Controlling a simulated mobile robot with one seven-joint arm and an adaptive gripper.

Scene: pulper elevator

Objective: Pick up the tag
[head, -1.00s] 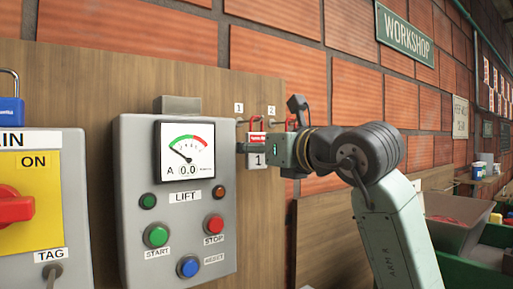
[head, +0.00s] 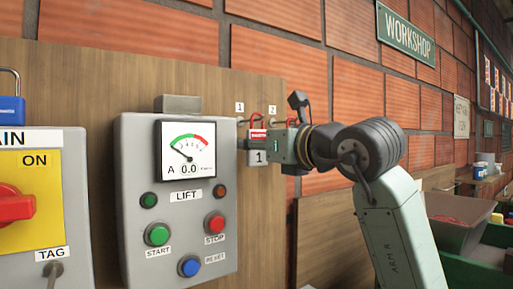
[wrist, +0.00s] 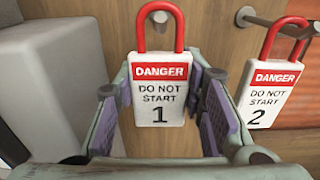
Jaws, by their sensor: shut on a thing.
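Tag 1 is a white padlock-shaped tag with a red shackle and a red DANGER band; it hangs upright at the centre of the wrist view (wrist: 158,108). In the head view, tag 1 (head: 258,157) is right of the grey LIFT panel, partly covered by my gripper (head: 270,146). My gripper is shut on tag 1, with a finger on each side of it, as the wrist view (wrist: 165,95) shows. Whether the shackle still touches its peg is unclear.
Tag 2 (wrist: 272,92) hangs from a peg (wrist: 255,18) close to the right of my gripper. The LIFT panel (head: 135,190) with meter and buttons stands close on the left. The wooden board (head: 130,65) lies behind.

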